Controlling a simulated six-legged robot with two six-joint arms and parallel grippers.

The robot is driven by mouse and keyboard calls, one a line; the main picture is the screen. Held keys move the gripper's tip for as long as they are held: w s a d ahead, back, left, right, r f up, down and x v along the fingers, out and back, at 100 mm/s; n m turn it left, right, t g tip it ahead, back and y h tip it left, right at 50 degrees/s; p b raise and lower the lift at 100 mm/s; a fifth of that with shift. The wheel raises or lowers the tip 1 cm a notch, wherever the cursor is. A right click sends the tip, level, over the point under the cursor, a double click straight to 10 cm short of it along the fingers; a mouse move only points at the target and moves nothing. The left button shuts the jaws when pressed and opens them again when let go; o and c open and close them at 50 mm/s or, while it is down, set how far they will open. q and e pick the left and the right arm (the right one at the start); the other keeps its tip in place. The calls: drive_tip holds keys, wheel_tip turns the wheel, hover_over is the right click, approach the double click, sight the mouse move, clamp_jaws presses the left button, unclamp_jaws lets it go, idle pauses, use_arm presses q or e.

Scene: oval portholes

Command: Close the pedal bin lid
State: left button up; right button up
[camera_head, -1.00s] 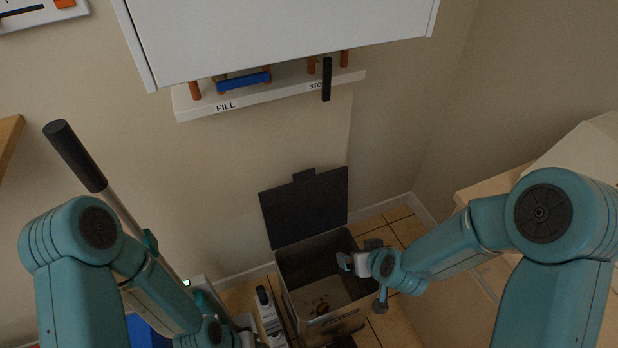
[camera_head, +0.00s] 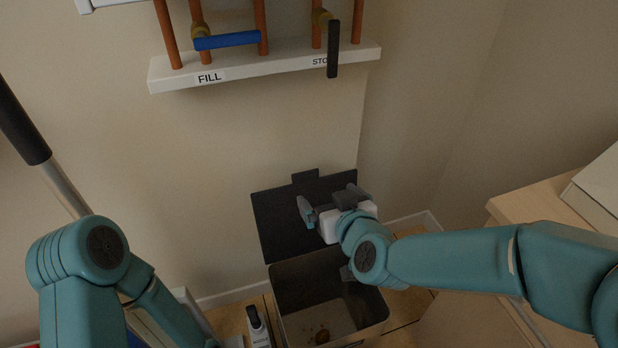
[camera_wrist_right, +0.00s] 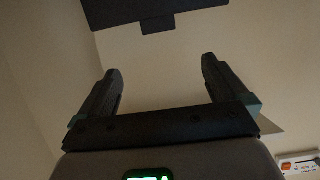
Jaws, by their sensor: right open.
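The pedal bin (camera_head: 330,300) stands on the floor against the wall, with some brown scraps at its bottom. Its dark lid (camera_head: 277,222) is open and stands upright at the back of the bin. My right gripper (camera_head: 333,200) is open and empty, in front of the lid's right part and above the bin's opening, hiding some of the lid. In the right wrist view the two fingers are spread, and the dark lid (camera_wrist_right: 150,14) with its tab shows beyond them at the top. My left gripper is out of sight; only the left arm shows.
A white shelf (camera_head: 270,66) with pipes, a blue lever (camera_head: 228,40) and a black lever (camera_head: 332,50) is on the wall above. A wooden cabinet (camera_head: 545,205) stands at the right. A dark-handled pole (camera_head: 25,130) leans at the left. A small bottle (camera_head: 257,325) stands left of the bin.

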sight(305, 172)
drive_tip(key=b+x, duration=0.1)
drive_tip(key=x, duration=1.3)
drive_tip(key=shift+w+f+b, duration=0.25)
drive_tip(key=shift+w+b, duration=0.05)
drive_tip(key=shift+b, duration=0.1)
drive_tip(key=c, duration=1.5)
